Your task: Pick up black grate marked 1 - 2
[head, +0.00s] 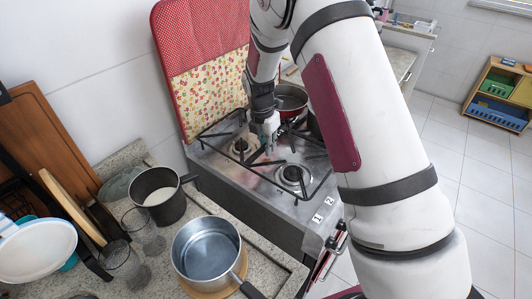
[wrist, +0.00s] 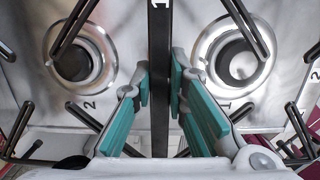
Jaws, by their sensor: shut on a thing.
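The black grate marked 1 - 2 spans the burners of the metal stove in the head view. In the wrist view its dark middle bar (wrist: 159,70) bears a white "1" near the top. My gripper (wrist: 160,90) is shut on this bar, with a teal-padded finger on each side. In the head view my gripper (head: 269,130) reaches down to the grate between the burners. Two round burners, the left one (wrist: 75,62) and the right one (wrist: 238,57), show below the grate bars. I cannot tell whether the grate is clear of the stove top.
A red pot (head: 290,100) stands at the back of the stove, partly behind my arm. A grey saucepan (head: 206,252), a dark pot (head: 158,194) and clear glasses stand on the left counter. A red patterned lid cover (head: 205,65) rises behind the stove.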

